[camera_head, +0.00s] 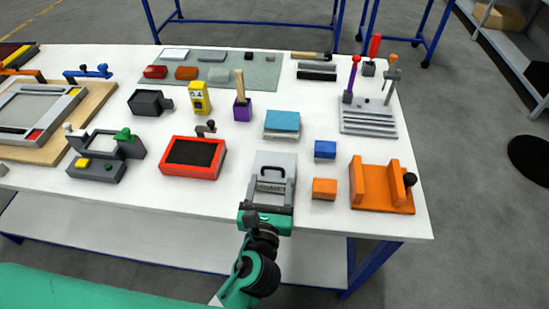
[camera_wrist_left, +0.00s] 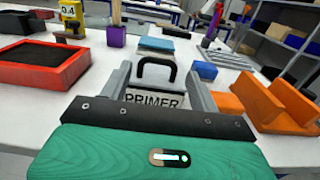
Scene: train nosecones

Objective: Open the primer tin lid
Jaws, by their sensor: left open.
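The primer tin (camera_head: 278,159) is a grey box near the table's front edge, with a black loop handle (camera_head: 275,171) on its lid. In the left wrist view, the handle (camera_wrist_left: 156,66) stands up and the label PRIMER (camera_wrist_left: 152,99) faces me. The lid looks shut. My left gripper (camera_head: 269,186) is at the tin's front side. In the left wrist view, its two grey fingers (camera_wrist_left: 158,78) are spread to the left and right of the handle and label, with nothing gripped; I cannot tell whether they touch the tin. My right gripper is not in view.
A red tray with a dark pad (camera_head: 192,154) lies left of the tin. Blue (camera_head: 325,150) and orange (camera_head: 324,188) blocks and an orange fixture (camera_head: 381,187) stand to the right. A blue-topped block (camera_head: 282,123) is behind. The table's front edge is close.

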